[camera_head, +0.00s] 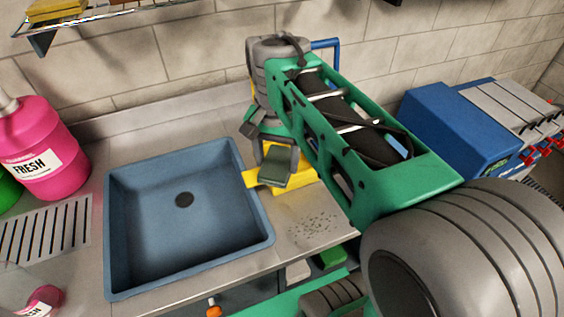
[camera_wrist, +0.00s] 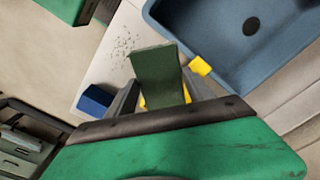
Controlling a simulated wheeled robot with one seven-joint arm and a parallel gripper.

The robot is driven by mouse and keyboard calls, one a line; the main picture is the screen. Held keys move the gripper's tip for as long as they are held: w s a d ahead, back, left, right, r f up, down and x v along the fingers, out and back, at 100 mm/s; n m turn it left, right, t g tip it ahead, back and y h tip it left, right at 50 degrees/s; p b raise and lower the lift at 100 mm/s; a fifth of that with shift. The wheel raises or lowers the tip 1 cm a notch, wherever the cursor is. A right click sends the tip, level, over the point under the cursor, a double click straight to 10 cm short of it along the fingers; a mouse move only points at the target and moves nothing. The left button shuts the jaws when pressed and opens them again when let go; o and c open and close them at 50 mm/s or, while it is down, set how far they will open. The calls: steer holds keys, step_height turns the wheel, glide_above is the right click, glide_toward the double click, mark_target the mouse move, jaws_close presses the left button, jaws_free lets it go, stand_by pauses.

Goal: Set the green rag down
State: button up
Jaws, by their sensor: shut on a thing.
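My gripper (camera_head: 275,160) is shut on the green rag (camera_head: 282,168), a dark green folded piece, and holds it over the counter just right of the sink. In the wrist view the rag (camera_wrist: 158,72) sticks out from between the grey fingers of my gripper (camera_wrist: 160,95). A yellow item (camera_head: 292,188) lies on the counter below the rag, partly hidden by it. I cannot tell whether the rag touches the yellow item.
The speckled counter patch (camera_head: 315,228) in front is clear. A blue box (camera_head: 455,125) stands at the right. A blue block (camera_wrist: 95,99) shows in the wrist view.

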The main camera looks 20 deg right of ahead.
steer(key=shift+s+d+r+m, duration=0.2)
steer(key=shift+s+r+m, duration=0.15)
steer(key=shift+m, duration=0.15)
steer(key=shift+w+d+r, duration=0.1)
steer(key=shift+w, duration=0.1)
steer(key=w+d+f+p, duration=0.1)
steer(key=w+d+f, duration=0.1)
steer(key=w+f, duration=0.1)
steer(key=w+d+f+p, duration=0.1)
steer(key=w+d+f, duration=0.1)
steer(key=w+f, duration=0.1)
steer(key=w+d+f+p, duration=0.1)
steer(key=w+d+f, duration=0.1)
steer(key=w, duration=0.3)
steer(key=shift+d+f, duration=0.15)
steer(key=shift+f, duration=0.25)
steer(key=shift+w+d+f, duration=0.1)
steer(key=shift+d+f, duration=0.05)
steer(key=shift+f, duration=0.1)
steer(key=shift+w+f+p, duration=0.15)
steer(key=shift+f+p, duration=0.25)
steer(key=shift+f, duration=1.4)
steer(key=shift+f, duration=0.2)
steer(key=o, duration=1.2)
